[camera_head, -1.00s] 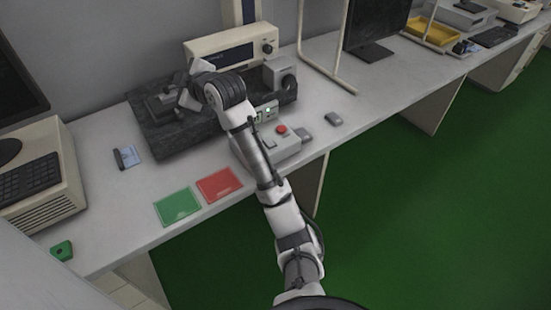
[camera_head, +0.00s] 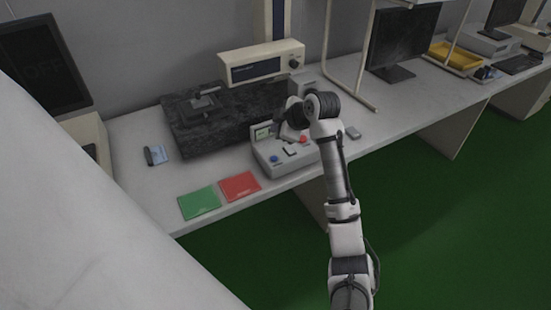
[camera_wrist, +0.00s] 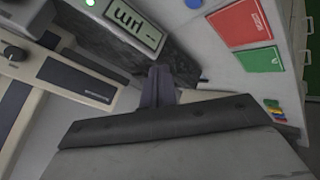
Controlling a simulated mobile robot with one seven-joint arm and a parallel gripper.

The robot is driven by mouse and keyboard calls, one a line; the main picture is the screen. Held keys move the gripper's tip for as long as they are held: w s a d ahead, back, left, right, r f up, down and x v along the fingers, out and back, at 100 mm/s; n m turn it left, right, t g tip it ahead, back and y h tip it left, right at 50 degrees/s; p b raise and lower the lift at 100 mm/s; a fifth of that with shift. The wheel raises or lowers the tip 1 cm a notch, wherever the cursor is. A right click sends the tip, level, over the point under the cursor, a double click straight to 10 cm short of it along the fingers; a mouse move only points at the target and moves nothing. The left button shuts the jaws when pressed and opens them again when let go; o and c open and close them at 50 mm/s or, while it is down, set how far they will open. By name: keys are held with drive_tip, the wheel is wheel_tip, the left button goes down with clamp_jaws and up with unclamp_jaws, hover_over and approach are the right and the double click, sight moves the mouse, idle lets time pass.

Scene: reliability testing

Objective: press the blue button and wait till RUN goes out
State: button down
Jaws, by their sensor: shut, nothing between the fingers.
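The blue button (camera_head: 274,158) is on the front left of a pale control box (camera_head: 268,171) on the bench. A red button (camera_head: 303,140) is further right on the box. Its small screen (camera_head: 263,133) stands at the back; in the wrist view the screen (camera_wrist: 137,22) shows a dark trace, with a green light (camera_wrist: 193,3) beside it. I cannot read a RUN label. My gripper (camera_wrist: 158,85) is shut and empty in the wrist view, near the screen. In the head view my wrist hides part of the box's right side, and the fingertips are not clear.
A dark slab (camera_head: 190,143) with a fixture lies behind and left of the box. A green card (camera_head: 199,203) and a red card (camera_head: 240,186) lie to its left. A beige instrument (camera_head: 262,64) stands behind. A grey mouse-like object (camera_head: 353,132) is to the right.

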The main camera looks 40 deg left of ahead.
sight(277, 161)
drive_tip(key=shift+f, duration=0.1)
wheel_tip(277, 161, down, 9)
drive_tip(key=b, duration=0.6)
drive_tip(key=shift+r, duration=0.2)
idle(1.6)
drive_tip(key=shift+f, duration=0.4)
